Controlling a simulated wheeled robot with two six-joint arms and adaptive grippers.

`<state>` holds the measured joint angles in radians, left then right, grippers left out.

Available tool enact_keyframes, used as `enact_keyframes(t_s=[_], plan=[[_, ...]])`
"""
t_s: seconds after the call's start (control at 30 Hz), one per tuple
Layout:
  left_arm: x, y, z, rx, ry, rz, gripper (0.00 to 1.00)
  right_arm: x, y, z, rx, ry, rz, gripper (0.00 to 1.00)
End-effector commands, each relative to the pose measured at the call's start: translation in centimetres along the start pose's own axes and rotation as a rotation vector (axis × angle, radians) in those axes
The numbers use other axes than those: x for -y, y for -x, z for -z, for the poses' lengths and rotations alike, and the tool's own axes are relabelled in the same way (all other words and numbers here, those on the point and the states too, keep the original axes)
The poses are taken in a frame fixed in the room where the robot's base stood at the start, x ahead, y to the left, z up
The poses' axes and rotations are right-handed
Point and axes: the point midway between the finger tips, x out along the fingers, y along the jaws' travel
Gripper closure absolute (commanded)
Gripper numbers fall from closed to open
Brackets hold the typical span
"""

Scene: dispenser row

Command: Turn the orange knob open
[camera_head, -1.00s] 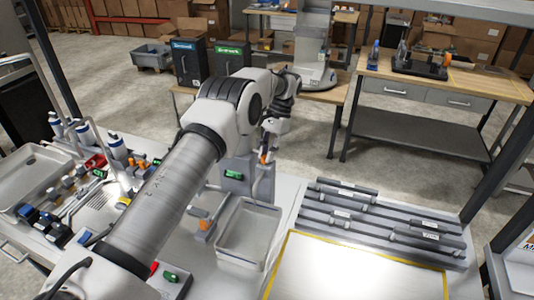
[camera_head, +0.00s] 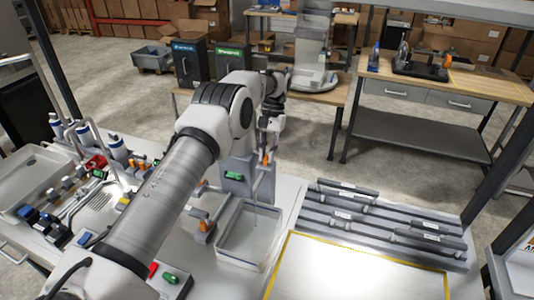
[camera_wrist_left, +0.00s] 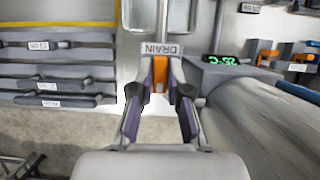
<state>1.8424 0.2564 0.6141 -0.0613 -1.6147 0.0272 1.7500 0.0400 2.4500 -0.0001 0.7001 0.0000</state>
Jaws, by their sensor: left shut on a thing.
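The orange knob (camera_wrist_left: 160,70) sits below a plate marked DRAIN (camera_wrist_left: 160,49) in the left wrist view. My left gripper (camera_wrist_left: 161,88) is shut on it, with one finger on each side. In the head view, a small part of the orange knob (camera_head: 265,159) shows by my left gripper (camera_head: 269,147), on the grey dispenser with a green display (camera_head: 233,176). The fingers partly cover the knob, and its turn angle is hard to read. My right gripper is in neither view.
A metal basin (camera_head: 248,235) stands in front of the dispenser. Another orange handle (camera_head: 204,225) is left of the basin. Grey rails (camera_head: 385,222) and a yellow-edged board (camera_head: 360,268) lie to the right. My left arm covers part of the counter.

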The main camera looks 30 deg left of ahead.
Motion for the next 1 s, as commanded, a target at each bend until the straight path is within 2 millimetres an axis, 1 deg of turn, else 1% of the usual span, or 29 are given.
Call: enact_keyframes(t_s=[0.17, 0.2, 0.23, 0.53, 0.63, 0.77, 0.9, 1.0], plan=[[0.0, 0.1, 0.1, -0.006, 0.001, 0.0, 1.0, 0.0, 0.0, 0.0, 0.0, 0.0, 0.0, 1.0], [0.0, 0.1, 0.1, -0.006, 0.001, 0.0, 0.7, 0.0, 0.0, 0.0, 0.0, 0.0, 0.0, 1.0], [0.0, 0.1, 0.1, -0.006, 0.001, 0.0, 0.6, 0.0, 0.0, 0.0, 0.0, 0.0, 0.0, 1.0], [0.0, 0.2, 0.0, -0.003, 0.0, 0.0, 0.59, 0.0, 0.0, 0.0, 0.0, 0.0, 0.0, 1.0], [0.0, 0.9, -0.2, -0.005, 0.0, 0.0, 0.59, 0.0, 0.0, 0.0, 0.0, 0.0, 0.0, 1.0], [0.0, 3.2, -1.1, -0.006, 0.0, -0.001, 0.59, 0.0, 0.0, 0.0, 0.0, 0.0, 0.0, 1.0], [-0.1, 6.3, -2.4, -0.006, 0.0, -0.001, 0.59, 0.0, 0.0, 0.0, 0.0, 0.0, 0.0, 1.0], [-0.1, 8.1, -3.0, -0.006, 0.0, 0.0, 0.59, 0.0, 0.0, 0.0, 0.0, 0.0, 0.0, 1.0]])
